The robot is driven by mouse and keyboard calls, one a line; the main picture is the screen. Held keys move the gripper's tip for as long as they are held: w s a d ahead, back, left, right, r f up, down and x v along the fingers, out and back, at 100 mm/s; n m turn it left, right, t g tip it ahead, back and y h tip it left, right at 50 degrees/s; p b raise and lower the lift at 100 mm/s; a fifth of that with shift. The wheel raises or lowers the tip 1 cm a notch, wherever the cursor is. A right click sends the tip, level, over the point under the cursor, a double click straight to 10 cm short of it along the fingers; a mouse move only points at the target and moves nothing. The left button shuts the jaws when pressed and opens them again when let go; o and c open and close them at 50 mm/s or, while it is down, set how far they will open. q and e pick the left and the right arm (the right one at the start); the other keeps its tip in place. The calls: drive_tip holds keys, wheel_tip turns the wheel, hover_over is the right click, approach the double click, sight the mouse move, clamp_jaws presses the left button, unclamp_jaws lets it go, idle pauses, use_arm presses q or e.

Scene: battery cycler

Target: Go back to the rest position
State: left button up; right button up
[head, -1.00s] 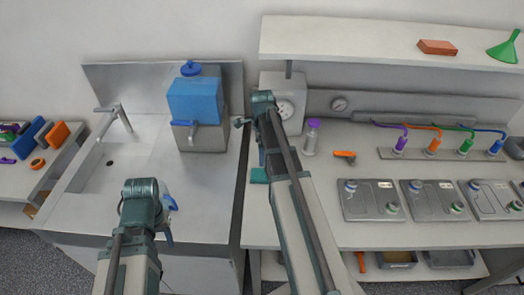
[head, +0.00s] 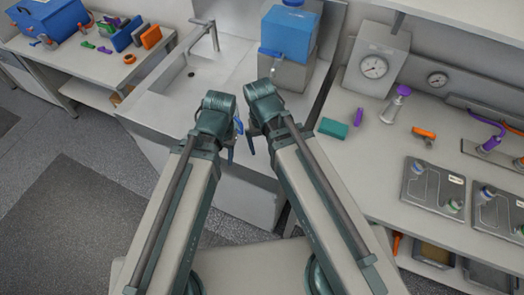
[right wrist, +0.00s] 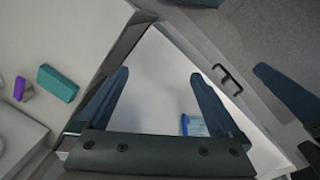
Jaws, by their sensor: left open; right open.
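My left gripper (head: 236,138) is in the middle of the head view, over the front edge of the sink counter. Its jaws are open, with nothing seen between them. My right gripper (head: 250,142) is close beside it, pointing towards the left one. In the right wrist view its two dark fingers (right wrist: 160,88) stand wide apart with nothing held between them. A small blue-and-white thing (right wrist: 193,125) shows beyond the right finger, too unclear to name. Both forearms reach forward from the bottom of the head view.
The sink counter (head: 165,110) bears a blue tank (head: 290,35) on a metal box. On the right bench are a gauge box (head: 375,65), a purple-topped bottle (head: 395,105), a teal block (head: 333,128) and metal plates (head: 433,190). A blue toolbox (head: 48,20) stands far left.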

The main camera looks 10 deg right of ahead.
drive_tip(key=s+a+n, duration=0.2)
drive_tip(key=n, duration=0.1)
drive_tip(key=shift+s, duration=0.2)
wheel_tip(320, 180, down, 4)
drive_tip(key=b, duration=0.4)
idle(0.8)
